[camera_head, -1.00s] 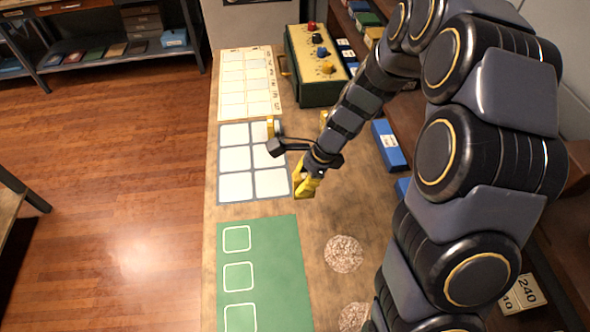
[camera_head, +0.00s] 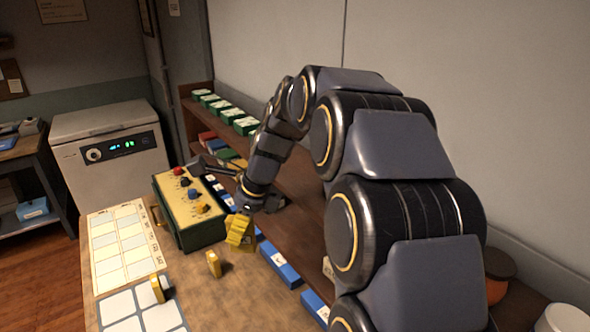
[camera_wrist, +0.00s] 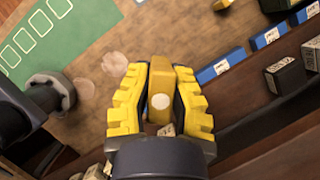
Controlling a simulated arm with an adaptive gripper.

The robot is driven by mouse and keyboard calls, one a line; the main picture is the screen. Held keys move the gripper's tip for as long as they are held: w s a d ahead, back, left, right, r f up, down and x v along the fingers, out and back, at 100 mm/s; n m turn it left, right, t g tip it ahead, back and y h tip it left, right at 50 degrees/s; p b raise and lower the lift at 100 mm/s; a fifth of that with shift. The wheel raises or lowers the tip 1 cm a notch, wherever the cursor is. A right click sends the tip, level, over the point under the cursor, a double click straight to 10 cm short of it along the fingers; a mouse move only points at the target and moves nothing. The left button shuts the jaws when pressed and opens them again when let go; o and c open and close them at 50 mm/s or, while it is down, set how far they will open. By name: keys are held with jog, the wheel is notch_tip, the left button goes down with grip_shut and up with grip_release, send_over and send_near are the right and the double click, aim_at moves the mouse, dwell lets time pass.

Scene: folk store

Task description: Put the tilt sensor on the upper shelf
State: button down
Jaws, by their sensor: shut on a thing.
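My gripper (camera_wrist: 160,100) has yellow ridged fingers. It is shut on a yellow block with a white round spot, which I take to be the tilt sensor (camera_wrist: 161,83). In the head view my gripper (camera_head: 239,230) is at the shelf's front edge, above the table side, and the held block cannot be told apart from the yellow fingers. The upper shelf (camera_head: 290,165) runs along the wall behind my arm, with green-and-white boxes (camera_head: 228,111) at its far end. My arm hides much of it.
A yellow block (camera_head: 213,263) stands on the table, and another (camera_head: 157,290) on the white-squared mat (camera_head: 120,307). A green box with coloured knobs (camera_head: 188,212) stands left of my gripper.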

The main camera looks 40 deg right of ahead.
jog(key=s+d+r+m+t+h, duration=0.1)
jog(key=s+d+r+m, duration=0.15)
jog(key=r, duration=0.45)
jog(key=s+d+r+m+h, duration=0.1)
jog(key=s+d+r+m, duration=0.1)
jog(key=d+r+m, duration=0.35)
jog(key=s+d+r+m+t+h, duration=0.1)
jog(key=s+d+r+m, duration=0.1)
jog(key=r, duration=0.6)
send_near(292, 169)
jog(key=shift+w+a, duration=0.3)
jog(key=shift+w, duration=0.4)
jog(key=shift+w+d+f, duration=0.15)
jog(key=shift+w+f, duration=0.1)
jog(key=shift+f, duration=0.05)
jog(key=shift+w+f, duration=0.15)
jog(key=shift+f, duration=1.55)
jog(key=shift+f, duration=0.1)
jog(key=c, duration=1.1)
grip_release()
jog(key=shift+c, duration=0.2)
